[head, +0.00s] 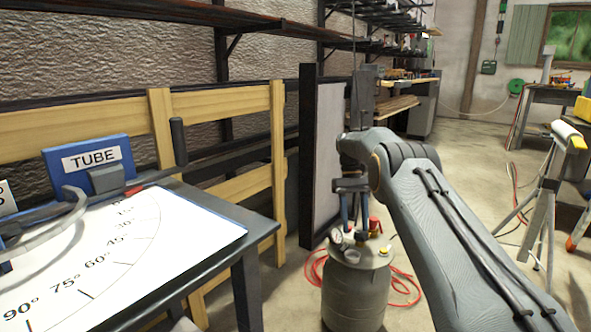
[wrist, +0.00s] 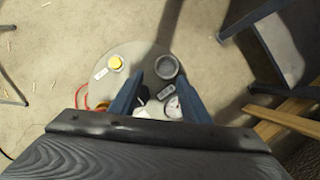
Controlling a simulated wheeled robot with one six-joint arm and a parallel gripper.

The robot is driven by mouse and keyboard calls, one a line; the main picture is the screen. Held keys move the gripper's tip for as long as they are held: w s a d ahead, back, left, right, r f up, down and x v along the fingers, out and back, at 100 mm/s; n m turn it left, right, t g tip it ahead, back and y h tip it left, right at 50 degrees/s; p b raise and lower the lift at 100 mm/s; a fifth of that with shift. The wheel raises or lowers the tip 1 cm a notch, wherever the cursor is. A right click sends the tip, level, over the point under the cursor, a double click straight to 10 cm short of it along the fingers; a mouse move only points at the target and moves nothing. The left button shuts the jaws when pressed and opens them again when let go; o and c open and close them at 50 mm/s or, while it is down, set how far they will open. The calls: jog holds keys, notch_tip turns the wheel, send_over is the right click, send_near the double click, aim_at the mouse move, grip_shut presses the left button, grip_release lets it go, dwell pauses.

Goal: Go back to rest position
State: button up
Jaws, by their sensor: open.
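My gripper (head: 351,208) hangs from my grey arm, pointing down above the lid of a metal pressure tank (head: 357,285). In the wrist view its two blue fingers (wrist: 157,95) are apart with nothing held between them. The tank's round lid (wrist: 140,60) lies below, with a gauge, a yellow cap and dark fittings. I cannot tell exactly how far the fingertips are above the lid fittings.
A table (head: 258,290) at the left holds a white angle chart (head: 150,235), a blue TUBE block (head: 62,160) and a bent grey tube. A framed panel (head: 328,150) stands behind the tank. A tripod stand (head: 545,200) is at the right. Red hose lies on the floor.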

jog(key=s+r+m+t, duration=0.1)
jog(key=s+r+t, duration=0.4)
jog(key=s, duration=1.1)
jog(key=s+t, duration=0.2)
jog(key=s, duration=1.9)
jog(key=s+a+r+n+g+y, duration=0.1)
jog(key=s+a+r+n, duration=0.2)
jog(key=s+a, duration=0.55)
jog(key=s+a+r+n+g+y, duration=0.1)
jog(key=s+a+r+n+g, duration=0.15)
jog(key=s+a, duration=0.65)
jog(key=w+d+r+m+p, duration=0.1)
jog(key=d+r+m+p, duration=0.1)
jog(key=d+r+p, duration=0.4)
jog(key=d+r+m+h+p, duration=0.1)
jog(key=d+r+m+p, duration=0.1)
jog(key=d+r+p, duration=0.4)
jog(key=w+d+r+m+p, duration=0.1)
jog(key=d+r+p, duration=0.4)
jog(key=r+p, duration=0.9)
jog(key=m+t+p, duration=0.1)
jog(key=p, duration=0.6)
jog(key=shift+w+d+r+p, duration=0.35)
jog(key=shift+d+p, duration=0.05)
